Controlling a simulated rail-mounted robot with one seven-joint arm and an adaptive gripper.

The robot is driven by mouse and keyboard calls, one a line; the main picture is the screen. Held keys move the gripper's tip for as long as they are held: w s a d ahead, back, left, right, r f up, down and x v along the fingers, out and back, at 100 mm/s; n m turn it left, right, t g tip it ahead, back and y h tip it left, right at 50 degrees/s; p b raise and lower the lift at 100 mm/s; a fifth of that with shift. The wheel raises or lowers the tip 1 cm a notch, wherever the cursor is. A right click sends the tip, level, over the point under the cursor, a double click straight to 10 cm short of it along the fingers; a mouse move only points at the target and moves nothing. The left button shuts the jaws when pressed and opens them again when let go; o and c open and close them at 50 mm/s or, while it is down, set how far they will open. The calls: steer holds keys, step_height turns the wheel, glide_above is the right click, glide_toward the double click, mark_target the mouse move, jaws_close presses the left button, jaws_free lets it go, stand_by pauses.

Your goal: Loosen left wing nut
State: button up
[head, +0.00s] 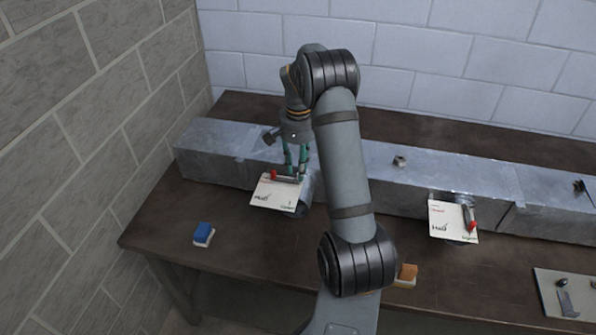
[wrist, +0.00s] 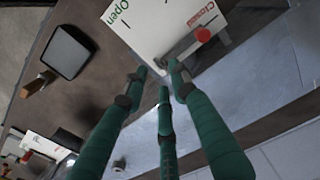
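My gripper (head: 294,173) has green fingers and points down at the left damper on the duct. Its fingertips (wrist: 160,78) are spread apart, with nothing visibly gripped between them. They are close to the inner end of the left damper's lever (head: 287,178), which has a red knob (head: 273,175). The lever also shows in the wrist view (wrist: 185,48), its red knob (wrist: 203,35) by the word "Closed". A white Open/Closed placard (head: 275,197) lies behind the lever; it also shows in the wrist view (wrist: 150,25). I cannot make out the left wing nut; the fingers may hide it.
The grey metal duct (head: 385,185) runs along the brown table (head: 270,245). A second placard (head: 448,225) with a red-knobbed lever (head: 470,222) is at right. A small metal part (head: 399,160) sits on the duct. A blue block (head: 203,235) and tan block (head: 406,275) lie in front.

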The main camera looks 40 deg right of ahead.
steer(key=shift+f, duration=0.55)
steer(key=shift+w+a+f, duration=0.1)
steer(key=shift+f, duration=0.45)
steer(key=shift+c, duration=1.2)
steer(key=c, duration=0.4)
jaws_close()
